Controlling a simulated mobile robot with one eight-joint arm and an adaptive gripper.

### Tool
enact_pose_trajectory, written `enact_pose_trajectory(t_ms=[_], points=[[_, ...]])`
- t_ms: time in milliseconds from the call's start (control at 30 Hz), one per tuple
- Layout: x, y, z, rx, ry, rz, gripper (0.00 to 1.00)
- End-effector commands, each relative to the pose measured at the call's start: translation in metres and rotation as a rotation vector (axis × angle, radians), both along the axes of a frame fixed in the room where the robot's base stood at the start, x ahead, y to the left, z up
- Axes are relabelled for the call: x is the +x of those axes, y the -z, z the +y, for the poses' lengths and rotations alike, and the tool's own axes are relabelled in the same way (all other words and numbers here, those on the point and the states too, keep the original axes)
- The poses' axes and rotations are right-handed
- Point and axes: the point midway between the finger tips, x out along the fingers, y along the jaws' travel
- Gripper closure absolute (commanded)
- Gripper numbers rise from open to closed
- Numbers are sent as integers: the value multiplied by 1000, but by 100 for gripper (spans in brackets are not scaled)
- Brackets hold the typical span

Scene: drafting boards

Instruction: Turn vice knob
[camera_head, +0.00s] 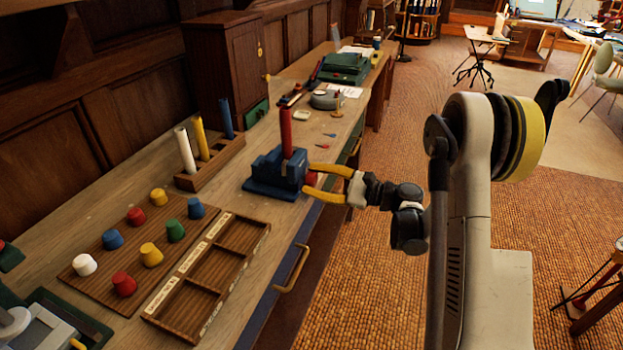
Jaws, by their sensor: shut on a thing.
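The blue vice (268,175) stands on the long wooden bench and holds an upright red rod (287,132). Its red knob (311,179) sticks out on the right side, over the bench's edge. My gripper (309,179) reaches in from the right. Its two yellow fingers are around the knob, one above and one below, and shut on it. The fingers hide part of the knob, so its angle cannot be told.
Left of the vice is a wooden holder (186,182) with white, yellow and blue rolls. Nearer are a board (103,272) with several coloured pegs and an open compartment tray (246,242). A drawer handle (294,270) juts from the bench front.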

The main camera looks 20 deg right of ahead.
Motion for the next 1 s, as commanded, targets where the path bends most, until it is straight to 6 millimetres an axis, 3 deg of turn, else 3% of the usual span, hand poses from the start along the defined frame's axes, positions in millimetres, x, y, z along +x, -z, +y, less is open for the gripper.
enact_pose_trajectory(t_ms=[500, 1000], points=[[-1, 1, 1, -226, 0, -314, 90], [-1, 2, 1, -287, 0, -398, 90]])
